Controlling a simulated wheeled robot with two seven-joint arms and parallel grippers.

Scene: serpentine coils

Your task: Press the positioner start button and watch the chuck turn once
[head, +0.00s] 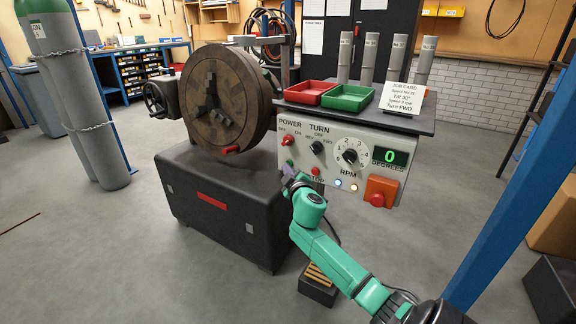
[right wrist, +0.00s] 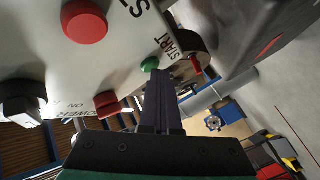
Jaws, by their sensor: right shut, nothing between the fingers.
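The positioner's round chuck (head: 218,108) faces forward with its jaws in the middle and a red mark at its lower rim. The control panel (head: 325,150) has a POWER switch, TURN selector, RPM dial (head: 350,154) and a green display (head: 390,157) reading 0 degrees. The green start button (right wrist: 150,63) shows beside the START label in the right wrist view. My right gripper (head: 291,176) is shut and empty, its fingertips (right wrist: 159,74) right at this button; I cannot tell whether they touch. The red stop button (right wrist: 85,20) is to the side. My left gripper is out of view.
A red tray (head: 306,91), a green tray (head: 347,98), grey cylinders and a job card (head: 404,98) stand above the panel. An orange box with a red button (head: 380,191) is at its right. A foot pedal (head: 318,286) lies on the floor below.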

